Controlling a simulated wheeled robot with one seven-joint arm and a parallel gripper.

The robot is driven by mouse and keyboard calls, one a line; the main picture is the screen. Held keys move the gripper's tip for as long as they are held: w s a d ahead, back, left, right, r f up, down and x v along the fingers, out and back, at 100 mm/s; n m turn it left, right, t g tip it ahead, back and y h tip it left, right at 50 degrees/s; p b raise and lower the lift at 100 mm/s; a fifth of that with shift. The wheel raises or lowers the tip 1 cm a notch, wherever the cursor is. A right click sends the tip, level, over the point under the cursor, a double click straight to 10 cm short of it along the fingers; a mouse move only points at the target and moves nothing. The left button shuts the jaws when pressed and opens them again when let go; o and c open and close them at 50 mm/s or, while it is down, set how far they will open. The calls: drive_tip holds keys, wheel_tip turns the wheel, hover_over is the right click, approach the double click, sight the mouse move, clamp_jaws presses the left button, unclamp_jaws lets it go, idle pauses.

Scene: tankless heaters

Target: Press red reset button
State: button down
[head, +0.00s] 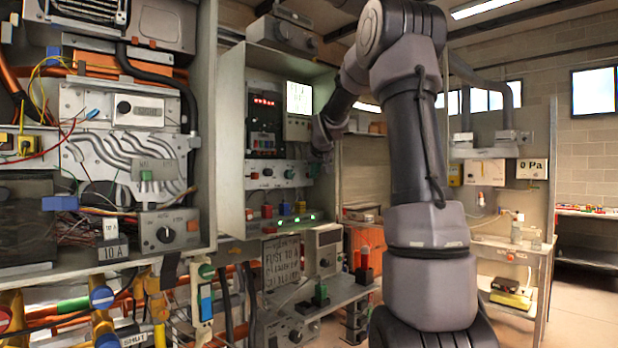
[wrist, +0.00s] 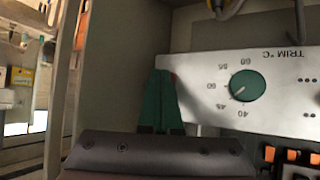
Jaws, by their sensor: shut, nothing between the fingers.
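In the wrist view my gripper (wrist: 163,76) shows as green fingers, closed together and empty. Their tips are at the left end of a pale control panel. A small red spot (wrist: 173,77) shows right beside the fingertips, mostly hidden by them; it may be the red reset button. I cannot tell whether the fingers touch it. In the head view my gripper (head: 314,168) is at the right end of the knob panel (head: 280,174) inside the open cabinet, and the red button cannot be made out there.
A green TRIM °C dial (wrist: 248,86) sits on the panel, upside down in the wrist view. The cabinet side wall (wrist: 112,70) stands close to the left of my fingers. Red blocks (head: 267,211) and a blue one (head: 285,209) stand on the cabinet's lower shelf.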

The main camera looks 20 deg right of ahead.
drive_tip(key=shift+w, duration=0.15)
idle(0.4)
drive_tip(key=shift+s+d, duration=0.2)
drive_tip(key=shift+s, duration=0.55)
drive_tip(key=shift+s, duration=0.1)
drive_tip(key=s, duration=0.1)
drive_tip(key=s+d, duration=0.1)
drive_tip(key=s, duration=0.2)
drive_tip(key=shift+s+d, duration=0.25)
drive_tip(key=shift+d, duration=0.1)
idle(0.4)
